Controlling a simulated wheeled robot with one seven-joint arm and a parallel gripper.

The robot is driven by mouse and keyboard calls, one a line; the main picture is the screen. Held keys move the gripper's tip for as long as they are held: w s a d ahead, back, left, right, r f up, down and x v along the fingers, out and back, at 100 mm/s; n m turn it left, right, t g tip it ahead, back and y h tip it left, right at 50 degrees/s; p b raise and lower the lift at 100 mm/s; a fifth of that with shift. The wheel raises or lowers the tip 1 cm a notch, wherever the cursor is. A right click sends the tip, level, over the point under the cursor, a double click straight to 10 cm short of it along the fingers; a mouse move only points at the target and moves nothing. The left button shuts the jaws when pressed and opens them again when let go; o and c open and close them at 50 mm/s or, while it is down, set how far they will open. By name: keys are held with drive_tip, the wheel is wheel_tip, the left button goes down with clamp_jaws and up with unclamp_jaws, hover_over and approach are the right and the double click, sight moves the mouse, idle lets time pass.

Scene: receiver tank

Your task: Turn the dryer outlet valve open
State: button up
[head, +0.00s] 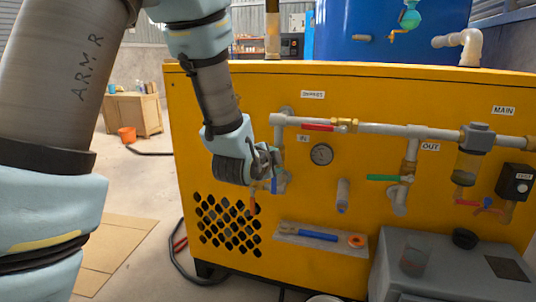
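The valve below the OUT label (430,147) has a green lever (383,178). The lever lies level, across the vertical pipe (410,160) that drops from the white header pipe. My gripper (268,165) is well to the left of it, in front of the pipe near the IN label (302,138). It is apart from the green lever. The fingers are small and overlap the pipework behind, so their opening and any contact there are unclear. The fittings behind the gripper are partly hidden.
A red lever (318,127) sits on the header pipe, with a gauge (321,154) below. A shelf (325,239) with a blue-handled tool juts from the yellow cabinet (350,85). A grey box (400,260) stands at lower right. Space before the green lever looks clear.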

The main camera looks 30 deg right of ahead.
drive_tip(key=shift+w+a, duration=0.3)
drive_tip(key=shift+w, duration=0.05)
